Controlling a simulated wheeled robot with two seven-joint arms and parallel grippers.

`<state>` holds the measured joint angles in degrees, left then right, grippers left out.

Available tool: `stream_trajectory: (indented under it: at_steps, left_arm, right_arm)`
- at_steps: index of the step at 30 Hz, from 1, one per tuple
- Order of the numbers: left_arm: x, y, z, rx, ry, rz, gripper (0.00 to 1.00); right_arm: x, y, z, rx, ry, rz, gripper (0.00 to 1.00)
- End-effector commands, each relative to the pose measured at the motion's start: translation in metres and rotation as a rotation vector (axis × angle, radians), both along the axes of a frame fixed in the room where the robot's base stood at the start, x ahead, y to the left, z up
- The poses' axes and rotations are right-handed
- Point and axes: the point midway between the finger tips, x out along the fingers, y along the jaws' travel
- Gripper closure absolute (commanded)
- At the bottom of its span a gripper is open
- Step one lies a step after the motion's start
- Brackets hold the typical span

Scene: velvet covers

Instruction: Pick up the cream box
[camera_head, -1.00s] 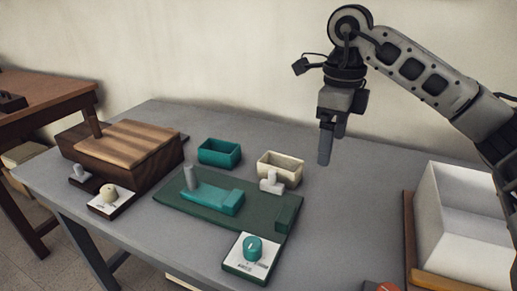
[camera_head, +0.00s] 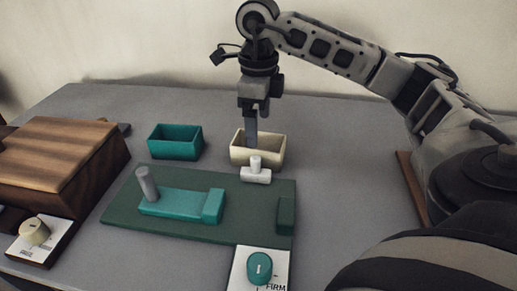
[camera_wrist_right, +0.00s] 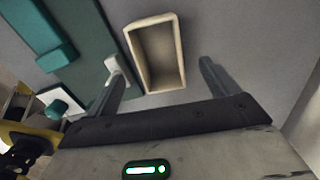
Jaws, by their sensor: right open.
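The cream box (camera_head: 272,153) is an open-topped rectangular container on the grey table, behind the green mat. It also shows in the right wrist view (camera_wrist_right: 136,47), where it is empty and lies beyond and between my fingers. My right gripper (camera_head: 252,138) is above the box, pointing down. Its fingers overlap the box's left part in the head view; I cannot tell whether they touch it. In the right wrist view the gripper (camera_wrist_right: 165,85) is open with its two fingers wide apart and nothing between the tips. My left gripper is out of view.
A teal box (camera_head: 175,148) stands left of the cream box. The green mat (camera_head: 150,217) holds a teal fixture (camera_head: 180,204) with a grey peg. A small white T-shaped piece (camera_head: 256,174) sits close in front of the cream box. A wooden block (camera_head: 55,160) is at left.

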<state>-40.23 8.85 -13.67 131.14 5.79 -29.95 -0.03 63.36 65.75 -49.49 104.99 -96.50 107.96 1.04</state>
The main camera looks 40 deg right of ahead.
Motion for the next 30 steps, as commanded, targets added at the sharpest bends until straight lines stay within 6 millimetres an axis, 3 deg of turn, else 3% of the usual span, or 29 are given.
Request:
stream_trajectory:
  at_steps: [12, 21, 22, 27, 30]
  left_arm:
    - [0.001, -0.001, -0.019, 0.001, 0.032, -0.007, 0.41]
    - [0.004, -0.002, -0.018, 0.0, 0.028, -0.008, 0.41]
    - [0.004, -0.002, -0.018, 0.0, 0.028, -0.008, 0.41]
    - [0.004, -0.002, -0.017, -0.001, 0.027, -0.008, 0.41]
    - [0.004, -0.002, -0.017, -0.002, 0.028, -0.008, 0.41]
  right_arm:
    - [-0.003, 0.0, -0.049, -0.001, 0.002, -0.001, 0.13]
    - [-0.003, 0.0, -0.055, -0.001, -0.001, -0.001, 0.13]
    - [-0.003, 0.0, -0.055, -0.001, -0.001, -0.001, 0.16]
    - [-0.002, 0.0, -0.055, -0.001, -0.001, -0.001, 0.62]
    - [-0.002, 0.0, -0.054, 0.0, -0.001, -0.001, 0.62]
